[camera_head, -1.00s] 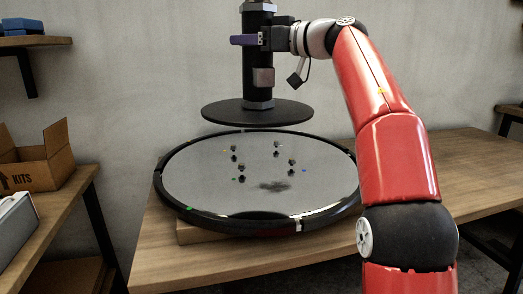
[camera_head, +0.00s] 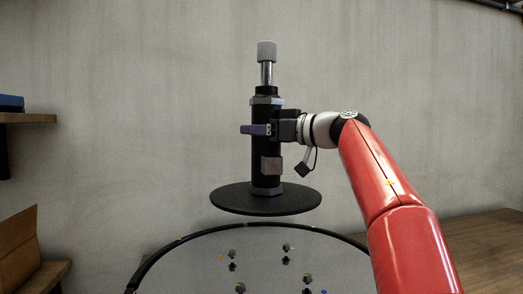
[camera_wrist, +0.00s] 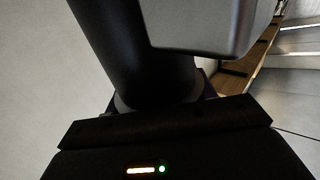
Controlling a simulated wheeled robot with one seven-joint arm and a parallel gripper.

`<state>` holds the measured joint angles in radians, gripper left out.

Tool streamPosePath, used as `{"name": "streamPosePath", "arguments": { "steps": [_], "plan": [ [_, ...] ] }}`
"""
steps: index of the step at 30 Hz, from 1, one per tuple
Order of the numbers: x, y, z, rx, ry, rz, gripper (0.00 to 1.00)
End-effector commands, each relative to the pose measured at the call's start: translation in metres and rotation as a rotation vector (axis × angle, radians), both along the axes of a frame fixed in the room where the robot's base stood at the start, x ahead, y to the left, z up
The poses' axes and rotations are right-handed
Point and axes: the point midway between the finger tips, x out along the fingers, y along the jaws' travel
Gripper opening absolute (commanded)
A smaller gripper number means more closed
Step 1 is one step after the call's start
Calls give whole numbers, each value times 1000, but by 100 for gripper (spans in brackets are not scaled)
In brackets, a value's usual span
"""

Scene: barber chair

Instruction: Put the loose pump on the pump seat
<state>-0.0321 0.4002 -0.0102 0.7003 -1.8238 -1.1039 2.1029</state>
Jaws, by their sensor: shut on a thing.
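The loose pump is an upright black cylinder (camera_head: 266,173) with a wide round black plate at its foot and a chrome rod under a grey cap on top. My gripper (camera_head: 264,129) is shut on its upper body from the right and holds it in the air. Below is a round grey disc with a black rim (camera_head: 338,236) and several small dark studs (camera_head: 287,248), which looks like the pump seat. The pump's plate is apart from it, seemingly above its far part; the exact gap is unclear. In the wrist view, the dark pump body (camera_wrist: 140,50) fills the space beyond my gripper (camera_wrist: 165,112).
An open cardboard box (camera_head: 35,250) stands at the lower left. A shelf with a blue item (camera_head: 10,103) is at the left wall. The wooden table (camera_head: 470,240) is bare at the right. A plain wall (camera_head: 150,120) is behind the pump.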

Motion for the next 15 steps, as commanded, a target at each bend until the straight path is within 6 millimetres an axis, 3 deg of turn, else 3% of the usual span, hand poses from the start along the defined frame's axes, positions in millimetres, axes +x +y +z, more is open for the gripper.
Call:
{"name": "streamPosePath", "arguments": {
  "steps": [1, 5, 13, 15],
  "plan": [
    [-5, 0, 5, 9, -12, 0, 0],
    [-5, 0, -8, 9, -11, -1, 0],
    [-5, 0, -44, 8, -10, -2, 0],
    [-4, 0, -60, 9, -9, -1, 0]
  ]
}}
